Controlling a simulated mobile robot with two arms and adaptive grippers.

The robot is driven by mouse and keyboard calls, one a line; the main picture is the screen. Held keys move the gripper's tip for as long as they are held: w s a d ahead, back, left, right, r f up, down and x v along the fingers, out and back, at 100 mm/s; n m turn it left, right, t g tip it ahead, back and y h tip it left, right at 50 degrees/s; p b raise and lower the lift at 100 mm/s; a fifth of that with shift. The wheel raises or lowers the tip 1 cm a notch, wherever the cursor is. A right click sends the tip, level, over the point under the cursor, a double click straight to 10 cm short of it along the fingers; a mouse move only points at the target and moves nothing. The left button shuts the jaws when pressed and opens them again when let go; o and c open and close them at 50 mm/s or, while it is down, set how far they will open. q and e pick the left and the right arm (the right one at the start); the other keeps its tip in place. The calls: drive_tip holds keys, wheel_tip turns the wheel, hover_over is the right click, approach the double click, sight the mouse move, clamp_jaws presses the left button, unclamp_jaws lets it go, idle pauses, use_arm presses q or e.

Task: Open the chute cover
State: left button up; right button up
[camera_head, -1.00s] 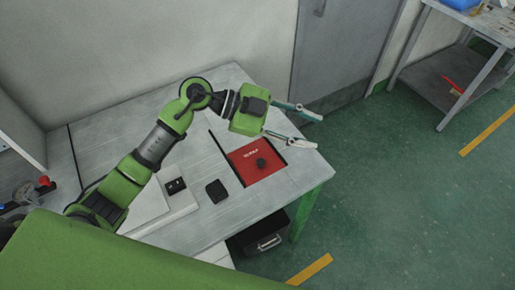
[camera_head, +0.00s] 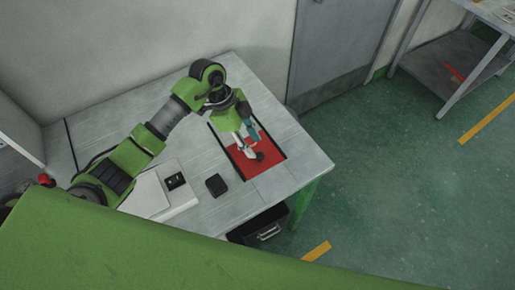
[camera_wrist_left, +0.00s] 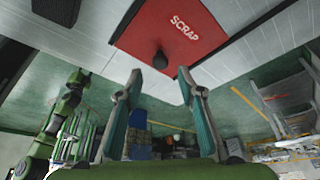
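The chute cover is a red panel with a dark knob, set in the table top; its bare red part shows in the head view (camera_head: 269,164) and in the left wrist view (camera_wrist_left: 150,25), where it reads "SCRAP". The knob (camera_wrist_left: 160,60) stands up from the cover near its edge. It also shows in the head view (camera_head: 259,156). My left gripper (camera_head: 253,148) points down over the cover, its fingertips close to the knob. In the left wrist view the fingers (camera_wrist_left: 158,80) are spread apart with the knob seen beyond and between them. I cannot see contact. My right gripper is not in view.
The light table top (camera_head: 300,150) is mostly clear around the cover. A small black block (camera_head: 216,185) and a white box with a black switch panel (camera_head: 176,182) sit left of the cover. A black bin (camera_head: 262,227) stands below the table's front edge.

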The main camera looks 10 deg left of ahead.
sight(259, 154)
use_arm(q)
drive_tip(key=x, duration=0.5)
clamp_jaws()
drive_tip(key=shift+w+a, duration=0.1)
